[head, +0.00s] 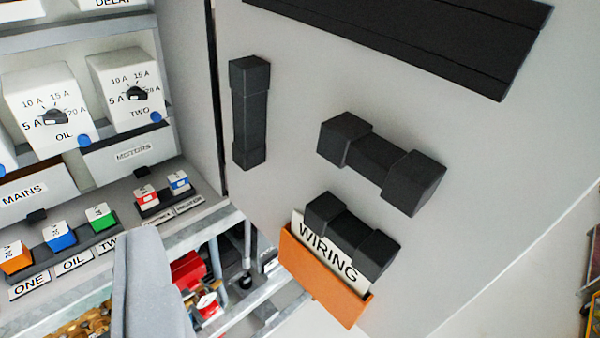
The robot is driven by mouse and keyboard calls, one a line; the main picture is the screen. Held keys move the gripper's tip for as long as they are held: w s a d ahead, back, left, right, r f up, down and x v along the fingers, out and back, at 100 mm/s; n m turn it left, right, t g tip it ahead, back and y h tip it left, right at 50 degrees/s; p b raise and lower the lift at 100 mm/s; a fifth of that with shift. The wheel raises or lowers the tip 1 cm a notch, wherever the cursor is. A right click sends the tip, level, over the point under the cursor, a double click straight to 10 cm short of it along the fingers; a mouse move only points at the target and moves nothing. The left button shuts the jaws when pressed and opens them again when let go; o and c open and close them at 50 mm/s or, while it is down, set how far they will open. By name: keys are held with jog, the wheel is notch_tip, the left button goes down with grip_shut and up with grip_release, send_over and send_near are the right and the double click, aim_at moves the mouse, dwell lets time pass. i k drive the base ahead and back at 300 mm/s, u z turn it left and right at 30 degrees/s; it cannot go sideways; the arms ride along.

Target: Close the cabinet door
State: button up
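The cabinet door (290,150) is a large light grey panel filling the middle and right of the head view. It stands open, swung out to the right of the cabinet (182,80), with a dark gap along its left edge. The door's visible face carries several black blocky fittings. A grey part that looks like my gripper (150,285) rises from the bottom left, in front of the cabinet's lower edge. It appears apart from the door. Its fingertips cannot be told apart, and nothing is seen held.
An orange pocket (315,277) with a WIRING card (328,248) sticks out from the door's lower part. Cabinet shelves hold white dial boxes (125,90) and coloured switches. Metal framework and red parts (190,270) lie below. Pale floor (535,270) shows at lower right.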

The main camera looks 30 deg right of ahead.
aim_at(434, 144)
jog(key=u, duration=2.9)
jog(key=k, duration=2.05)
jog(key=z, duration=1.85)
